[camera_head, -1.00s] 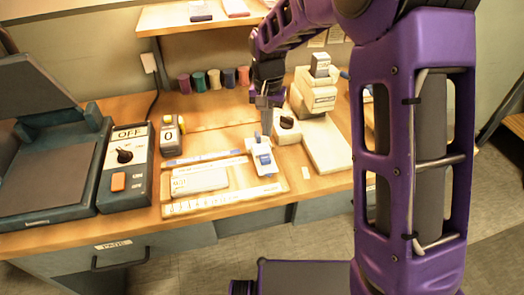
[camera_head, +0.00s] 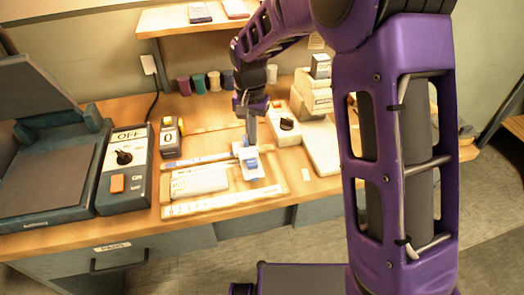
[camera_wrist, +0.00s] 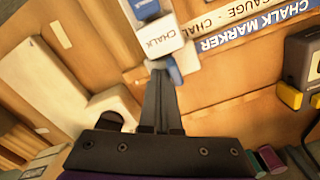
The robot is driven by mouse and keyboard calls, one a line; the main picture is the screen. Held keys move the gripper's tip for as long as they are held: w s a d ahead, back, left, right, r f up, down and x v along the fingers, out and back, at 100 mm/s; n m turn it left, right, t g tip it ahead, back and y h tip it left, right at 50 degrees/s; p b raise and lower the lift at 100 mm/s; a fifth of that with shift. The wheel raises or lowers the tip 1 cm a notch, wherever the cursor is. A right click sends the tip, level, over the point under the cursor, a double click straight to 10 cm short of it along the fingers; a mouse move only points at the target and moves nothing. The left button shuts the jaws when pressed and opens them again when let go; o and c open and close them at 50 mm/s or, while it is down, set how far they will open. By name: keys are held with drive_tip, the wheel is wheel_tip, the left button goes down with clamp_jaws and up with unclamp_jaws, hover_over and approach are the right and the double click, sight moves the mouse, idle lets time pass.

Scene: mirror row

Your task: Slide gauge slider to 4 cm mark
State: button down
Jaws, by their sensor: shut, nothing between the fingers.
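The gauge slider (camera_head: 243,172), a white block with blue parts, sits on the right part of the chalk marker gauge (camera_head: 278,188), a pale board with a scale along its front edge. The slider also shows in the wrist view, where its white face (camera_wrist: 158,42) reads "CHALK". My gripper (camera_head: 251,140) points down at the back of the slider. In the wrist view my gripper (camera_wrist: 162,72) is shut and empty, its fingertips at the slider's edge by a blue part.
A control box (camera_head: 126,166) marked OFF and a dark press (camera_head: 45,185) stand to the left. A small counter (camera_head: 169,136) showing 0 is behind the gauge's left end. A dial box (camera_head: 284,124) and a cream machine (camera_head: 316,95) stand to the right. Several coloured spools line the back.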

drive_tip(key=shift+s+a+p, duration=0.25)
drive_tip(key=shift+s+a, duration=0.45)
drive_tip(key=shift+a, duration=1.8)
drive_tip(key=shift+s+a+p, duration=0.25)
drive_tip(key=shift+s+a, duration=0.5)
drive_tip(key=shift+a, duration=1.7)
drive_tip(key=shift+s+a+p, duration=0.25)
drive_tip(key=shift+s+a, duration=0.45)
drive_tip(key=shift+a, duration=1.8)
drive_tip(key=shift+s+a, duration=0.1)
drive_tip(key=shift+a, duration=0.25)
wheel_tip(320, 180, up, 7)
drive_tip(key=d+p, duration=0.1)
drive_tip(key=p, duration=0.4)
drive_tip(key=shift+w, duration=0.2)
drive_tip(key=shift+d, duration=0.15)
